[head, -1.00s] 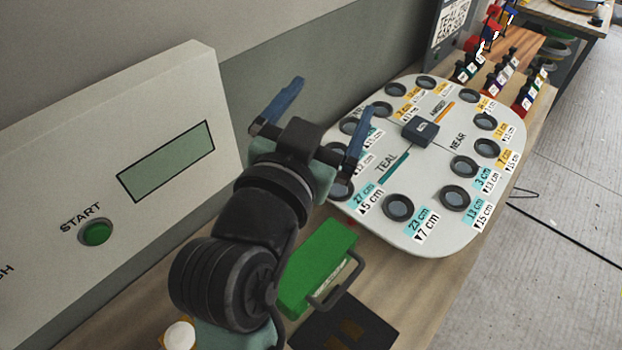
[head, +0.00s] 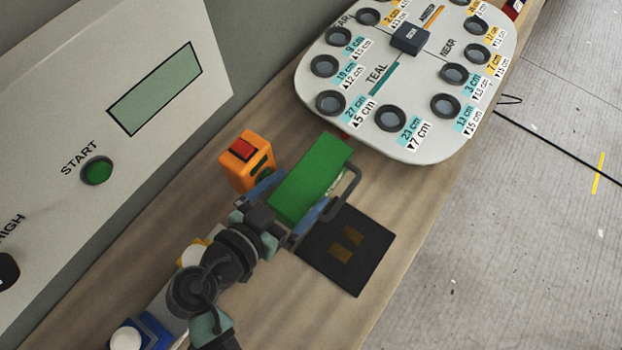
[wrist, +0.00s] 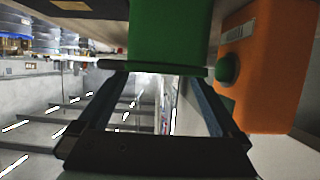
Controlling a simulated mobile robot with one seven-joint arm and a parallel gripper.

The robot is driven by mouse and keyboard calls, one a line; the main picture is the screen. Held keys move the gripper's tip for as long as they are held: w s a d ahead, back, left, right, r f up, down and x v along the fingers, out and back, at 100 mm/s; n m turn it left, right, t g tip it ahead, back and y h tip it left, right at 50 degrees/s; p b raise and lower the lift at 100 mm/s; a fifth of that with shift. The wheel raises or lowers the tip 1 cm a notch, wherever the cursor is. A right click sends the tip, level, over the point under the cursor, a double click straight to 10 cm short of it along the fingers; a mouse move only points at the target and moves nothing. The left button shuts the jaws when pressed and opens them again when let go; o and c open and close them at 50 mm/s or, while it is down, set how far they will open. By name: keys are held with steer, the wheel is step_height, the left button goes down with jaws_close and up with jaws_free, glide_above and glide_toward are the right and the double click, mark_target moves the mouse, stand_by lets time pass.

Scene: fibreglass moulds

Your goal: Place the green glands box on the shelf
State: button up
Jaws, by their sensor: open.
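The green box (head: 312,178) lies on the wooden bench with a grey handle on its right side. It also shows at the top of the wrist view (wrist: 168,35). My gripper (head: 288,200) is open at the near end of the box, one blue finger on each side. In the wrist view my gripper's fingers (wrist: 156,82) reach towards the box with a gap between them. I cannot tell whether they touch it. No shelf is clear in the head view; blurred racks (wrist: 40,45) stand far off in the wrist view.
An orange box with buttons (head: 238,162) stands close left of the green box; it is at right in the wrist view (wrist: 270,70). A black mat (head: 365,245) lies to the right. A white panel with holes (head: 425,140) lies beyond. The START console (head: 140,40) is at left.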

mark_target(307, 180)
steer(key=shift+p+x, duration=0.9)
steer(key=shift+x, duration=2)
steer(key=shift+w+a+r, duration=0.1)
steer(key=shift+a, duration=0.1)
jaws_close()
